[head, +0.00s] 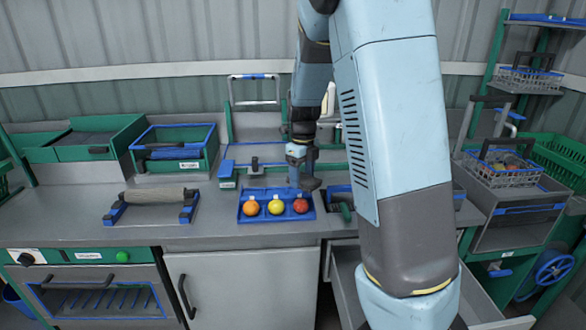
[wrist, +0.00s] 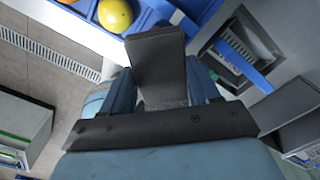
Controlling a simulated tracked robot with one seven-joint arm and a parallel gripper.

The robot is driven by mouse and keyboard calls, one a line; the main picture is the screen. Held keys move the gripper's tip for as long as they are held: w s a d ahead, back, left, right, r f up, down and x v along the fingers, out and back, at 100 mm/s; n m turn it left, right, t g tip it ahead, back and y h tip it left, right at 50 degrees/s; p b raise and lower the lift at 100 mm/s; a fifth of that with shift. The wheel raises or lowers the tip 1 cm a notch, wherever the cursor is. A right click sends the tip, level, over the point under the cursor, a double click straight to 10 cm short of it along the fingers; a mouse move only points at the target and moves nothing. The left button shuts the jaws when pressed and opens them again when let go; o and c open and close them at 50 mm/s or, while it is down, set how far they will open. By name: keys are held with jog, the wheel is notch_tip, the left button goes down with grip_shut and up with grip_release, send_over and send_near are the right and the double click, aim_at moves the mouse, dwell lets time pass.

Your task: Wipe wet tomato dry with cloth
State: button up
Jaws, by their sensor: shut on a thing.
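A blue tray (head: 277,217) on the bench holds an orange tomato (head: 250,207), a yellow tomato (head: 276,207) and a red tomato (head: 300,206) in a row. I cannot tell which is wet. My gripper (head: 308,184) points down just behind and above the red tomato; contact is not clear. The red tomato is not clear there.
A grey roll on a blue-ended stand (head: 155,196) is at the left of the bench. A green bin (head: 175,147) stands behind it. A wire basket (head: 503,172) is at the right. The bench front between stand and tray is free.

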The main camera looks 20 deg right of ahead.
aim_at(305, 203)
jog(key=shift+w+f, duration=0.2)
jog(key=shift+a+f, duration=0.2)
jog(key=shift+f, duration=2.15)
jog(key=shift+f, duration=0.35)
jog(key=shift+w+a, duration=0.1)
jog(key=shift+w+a, duration=0.5)
jog(key=shift+w, duration=0.25)
jog(key=shift+s+d, duration=0.1)
jog(key=shift+s+d, duration=0.55)
jog(key=shift+s, duration=0.35)
jog(key=shift+s+d, duration=0.55)
jog(key=shift+s, duration=0.3)
jog(key=shift+w, duration=0.1)
